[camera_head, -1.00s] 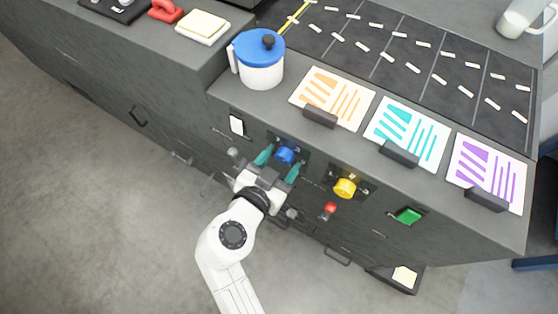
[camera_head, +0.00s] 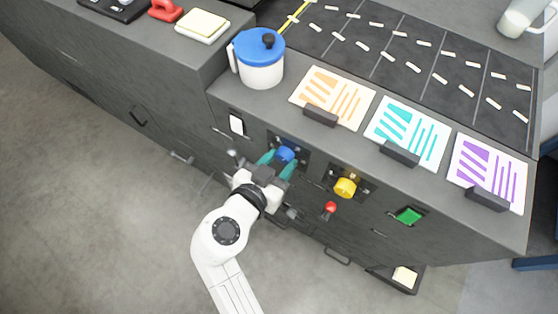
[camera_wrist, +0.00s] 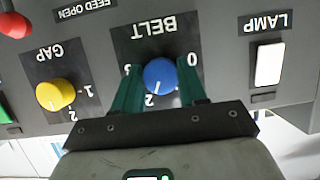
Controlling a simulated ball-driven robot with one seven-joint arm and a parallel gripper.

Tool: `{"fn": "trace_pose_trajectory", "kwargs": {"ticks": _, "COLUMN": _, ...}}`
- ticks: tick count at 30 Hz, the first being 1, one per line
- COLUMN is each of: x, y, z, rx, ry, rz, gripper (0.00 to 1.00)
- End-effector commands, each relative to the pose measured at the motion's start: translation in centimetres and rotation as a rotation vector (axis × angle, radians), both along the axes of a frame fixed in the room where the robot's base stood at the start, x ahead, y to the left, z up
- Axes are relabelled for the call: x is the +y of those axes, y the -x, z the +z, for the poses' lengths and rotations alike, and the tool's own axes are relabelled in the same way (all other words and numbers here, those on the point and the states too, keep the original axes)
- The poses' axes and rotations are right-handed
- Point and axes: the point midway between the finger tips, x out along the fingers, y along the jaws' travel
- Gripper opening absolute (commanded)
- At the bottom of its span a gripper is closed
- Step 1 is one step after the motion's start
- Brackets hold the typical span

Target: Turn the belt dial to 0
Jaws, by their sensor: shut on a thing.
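The blue belt dial (camera_wrist: 160,75) sits on a dark plate lettered BELT, upside down in the wrist view. The figures 0, 2 and part of a 3 show around it; the rest of the scale is hidden by my fingers. A pale mark on the dial's face seems to point towards the 2. My gripper (camera_wrist: 160,84) has one teal finger on each side of the dial and is shut on it. In the head view the dial (camera_head: 286,153) shows partly behind my gripper (camera_head: 277,163) on the cabinet's front.
The yellow gap dial (camera_head: 345,188) and a red knob (camera_head: 330,208) are to the right. The white lamp switch (camera_head: 236,124) is to the left. A blue-lidded jug (camera_head: 261,68) and several coloured cards stand on the worktop above. The floor at left is clear.

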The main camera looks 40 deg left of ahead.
Motion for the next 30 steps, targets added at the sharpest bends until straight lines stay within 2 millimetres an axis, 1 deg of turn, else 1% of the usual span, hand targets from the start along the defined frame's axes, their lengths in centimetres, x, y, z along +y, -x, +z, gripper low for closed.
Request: {"fn": "trace_pose_trajectory", "kwargs": {"ticks": 30, "x": 0.44, "y": 0.03, "z": -0.14, "rx": -0.223, "ry": 0.915, "rz": 0.001, "gripper": 0.11}}
